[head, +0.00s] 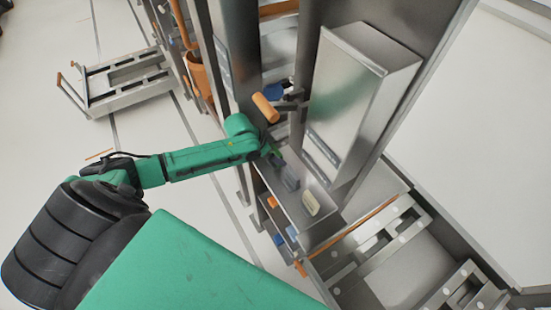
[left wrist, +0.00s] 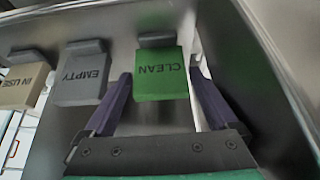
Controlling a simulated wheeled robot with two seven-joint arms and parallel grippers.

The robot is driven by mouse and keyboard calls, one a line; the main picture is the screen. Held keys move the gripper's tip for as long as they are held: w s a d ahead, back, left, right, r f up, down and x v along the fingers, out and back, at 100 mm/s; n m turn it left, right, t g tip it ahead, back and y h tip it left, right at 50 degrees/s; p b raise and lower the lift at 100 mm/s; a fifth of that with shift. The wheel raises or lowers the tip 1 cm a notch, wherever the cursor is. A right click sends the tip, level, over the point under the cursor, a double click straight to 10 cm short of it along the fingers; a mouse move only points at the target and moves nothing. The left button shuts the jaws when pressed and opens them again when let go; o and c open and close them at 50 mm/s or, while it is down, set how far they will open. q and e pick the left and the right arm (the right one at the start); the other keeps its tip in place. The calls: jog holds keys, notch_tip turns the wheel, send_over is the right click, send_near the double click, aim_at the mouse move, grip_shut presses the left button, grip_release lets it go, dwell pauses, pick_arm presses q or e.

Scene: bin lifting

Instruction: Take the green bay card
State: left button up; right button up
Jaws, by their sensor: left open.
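The green bay card (left wrist: 161,80), lettered CLEAN, hangs from a dark holder on a metal panel. In the left wrist view it appears between the two dark fingers of my left gripper (left wrist: 160,76). The fingers are open, with a gap visible on each side of the card. In the head view my left gripper (head: 268,151) is at the rack, and the green card there is mostly hidden by it. A grey card (left wrist: 83,78) lettered EMPTY and a beige card (left wrist: 22,84) lettered IN USE hang to its left. My right gripper does not show.
In the head view the grey card (head: 291,178) and beige card (head: 310,203) sit beside my gripper. A metal box (head: 350,95) stands above them. An orange cylinder (head: 265,107) is close above my forearm. A low cart (head: 125,80) stands on open floor at left.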

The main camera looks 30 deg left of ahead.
pick_arm(q)
jog(key=shift+w+d+f, duration=0.15)
jog(key=shift+w+f, duration=0.15)
jog(key=shift+f, duration=0.15)
jog(key=shift+r, duration=0.1)
jog(key=c, duration=1.2)
jog(key=shift+s+r+b, duration=0.15)
jog(key=shift+b, duration=0.2)
jog(key=r, duration=0.3)
jog(key=r+b, duration=0.1)
jog(key=r, duration=0.2)
jog(key=shift+a+r, duration=0.2)
jog(key=shift+r, duration=0.05)
jog(key=shift+s+a+r+p, duration=0.1)
jog(key=shift+s+a+p, duration=0.5)
jog(key=shift+s+a, duration=1.65)
jog(key=shift+s+a+f+p, duration=0.1)
jog(key=shift+s+a+p, duration=0.7)
jog(key=shift+s, duration=2.65)
jog(key=shift+s+a+r+p, duration=0.1)
jog(key=shift+s+a+p, duration=0.3)
jog(key=shift+s+a, duration=1.95)
